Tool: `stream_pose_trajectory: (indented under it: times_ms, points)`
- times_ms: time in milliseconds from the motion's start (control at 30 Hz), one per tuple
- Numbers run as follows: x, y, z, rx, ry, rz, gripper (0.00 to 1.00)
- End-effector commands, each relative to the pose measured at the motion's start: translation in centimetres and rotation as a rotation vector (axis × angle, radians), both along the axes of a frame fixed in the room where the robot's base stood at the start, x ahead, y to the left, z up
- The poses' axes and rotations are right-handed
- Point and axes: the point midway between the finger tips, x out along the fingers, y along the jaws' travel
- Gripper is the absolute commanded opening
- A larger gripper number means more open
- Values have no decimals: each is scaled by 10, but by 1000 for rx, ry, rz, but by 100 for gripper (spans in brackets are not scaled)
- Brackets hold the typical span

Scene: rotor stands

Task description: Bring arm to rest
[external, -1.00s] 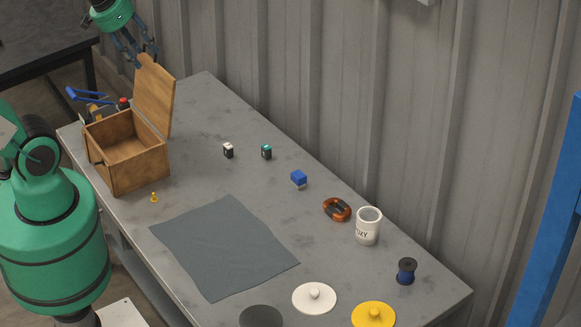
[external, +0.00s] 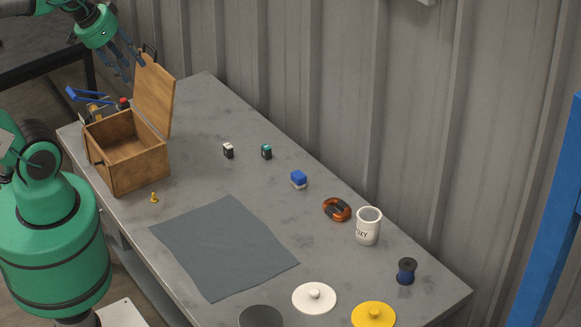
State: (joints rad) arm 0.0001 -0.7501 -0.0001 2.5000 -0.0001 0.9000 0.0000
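My gripper (external: 126,62) is at the top left of the external view, above the far end of the table and close to the raised lid of the wooden box. Its fingers point down and look spread apart, with nothing seen between them. My arm reaches in from the upper left edge. The wooden box (external: 140,168) stands on the table at left with its lid (external: 154,98) up; the part of its inside that shows looks empty.
A corrugated wall stands behind.

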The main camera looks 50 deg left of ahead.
Motion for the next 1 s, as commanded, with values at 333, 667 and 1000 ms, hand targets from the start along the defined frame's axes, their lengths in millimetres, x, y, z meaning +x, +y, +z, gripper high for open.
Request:
stream_pose_trajectory:
  times_ms: [333,667,1000]
  points:
    - [0,0,-54,0,0,0,39]
    - [0,0,-65,0,0,0,39]
    - [0,0,-64,0,0,0,39]
